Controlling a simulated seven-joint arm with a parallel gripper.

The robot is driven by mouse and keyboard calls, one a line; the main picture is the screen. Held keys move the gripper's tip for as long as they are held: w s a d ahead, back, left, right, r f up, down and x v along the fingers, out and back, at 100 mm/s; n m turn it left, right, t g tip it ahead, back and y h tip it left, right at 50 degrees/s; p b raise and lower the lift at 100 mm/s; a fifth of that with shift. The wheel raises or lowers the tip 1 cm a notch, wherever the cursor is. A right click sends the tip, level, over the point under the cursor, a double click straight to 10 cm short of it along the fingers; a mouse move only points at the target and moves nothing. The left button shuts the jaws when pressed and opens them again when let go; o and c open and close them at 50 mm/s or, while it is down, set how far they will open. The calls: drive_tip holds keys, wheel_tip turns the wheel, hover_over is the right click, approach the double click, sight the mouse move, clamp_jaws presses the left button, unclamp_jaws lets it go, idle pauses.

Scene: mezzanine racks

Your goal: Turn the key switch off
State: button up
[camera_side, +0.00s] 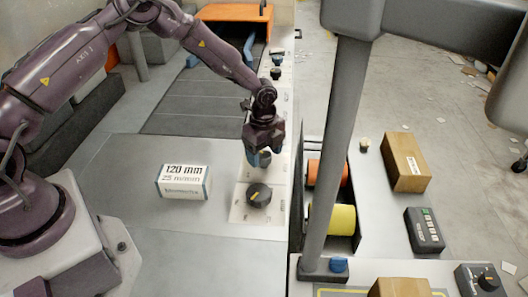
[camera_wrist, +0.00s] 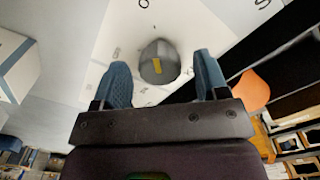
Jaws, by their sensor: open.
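A dark round knob (camera_side: 258,195), which looks like the key switch, sits on a white plate (camera_side: 240,212) near the middle of the side view. The wrist view shows the knob (camera_wrist: 160,52) as grey with a yellow mark, and small marks on the plate (camera_wrist: 205,30) around it. My gripper (camera_side: 257,162) points down above the plate, just beyond the knob in the side view. Its two blue fingers (camera_wrist: 163,80) are apart, with the knob showing between them in the wrist view. I see no contact with the knob. Exact height is hard to tell.
A white box (camera_side: 185,182) labelled 120 mm stands left of the plate. A grey post (camera_side: 338,150) rises to the right. Orange and yellow rollers (camera_side: 342,220), a cardboard box (camera_side: 406,162) and a keypad box (camera_side: 424,230) lie beyond it. Another dark knob (camera_side: 276,73) is farther back.

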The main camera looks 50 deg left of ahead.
drive_tip(key=shift+f, duration=0.1)
drive_tip(key=c, duration=0.9)
drive_tip(key=shift+n, duration=0.4)
drive_tip(key=n, duration=1.7)
